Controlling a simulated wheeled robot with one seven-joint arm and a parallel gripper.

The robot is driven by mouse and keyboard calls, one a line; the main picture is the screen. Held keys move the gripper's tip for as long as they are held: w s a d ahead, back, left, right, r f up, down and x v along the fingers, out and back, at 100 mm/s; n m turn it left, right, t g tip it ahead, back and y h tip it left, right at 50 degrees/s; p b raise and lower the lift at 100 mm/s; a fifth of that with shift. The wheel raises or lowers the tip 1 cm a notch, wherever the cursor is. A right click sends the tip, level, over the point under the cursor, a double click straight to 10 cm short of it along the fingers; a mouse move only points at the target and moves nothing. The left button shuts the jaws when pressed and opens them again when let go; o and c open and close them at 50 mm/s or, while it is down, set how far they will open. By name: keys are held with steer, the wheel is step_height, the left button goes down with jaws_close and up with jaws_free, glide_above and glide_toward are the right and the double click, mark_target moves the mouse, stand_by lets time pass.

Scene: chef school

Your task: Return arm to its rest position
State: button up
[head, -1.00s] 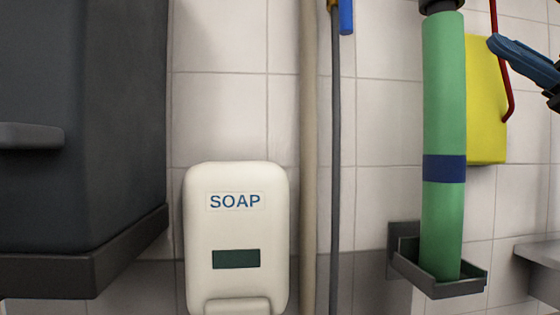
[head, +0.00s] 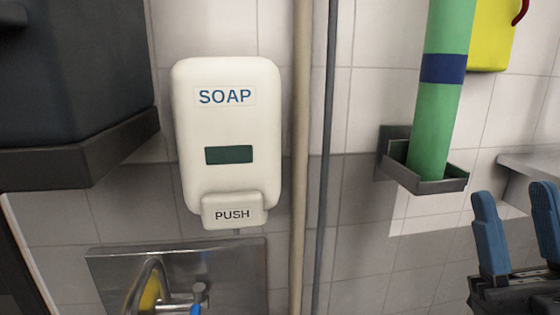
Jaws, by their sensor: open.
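My gripper (head: 518,229) is at the right edge of the head view, low in the picture. Its two blue fingers point up and stand apart, with nothing between them. Part of its right side and the arm behind it are cut off by the frame edge. The fingers are below and to the right of the green tube (head: 437,105), apart from it in the picture.
A white soap dispenser (head: 227,130) hangs on the tiled wall, above a metal sink panel with a tap (head: 155,285). A dark cabinet (head: 70,80) is at left. The tube stands in a grey wall holder (head: 440,185). A ledge (head: 540,170) is behind my gripper.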

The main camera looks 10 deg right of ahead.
steer(key=s+a+f+m+g+h, duration=0.2)
steer(key=s+f+m+g, duration=0.2)
steer(key=s+f+g, duration=0.3)
steer(key=s+a+f+m+g+h, duration=0.2)
steer(key=s+f+m+g, duration=0.2)
steer(key=s+f, duration=1.3)
step_height(320, 180, down, 2)
steer(key=g, duration=0.3)
steer(key=shift+s+a+g+h, duration=0.15)
steer(key=shift+a+g+h, duration=0.15)
steer(key=shift+g, duration=0.1)
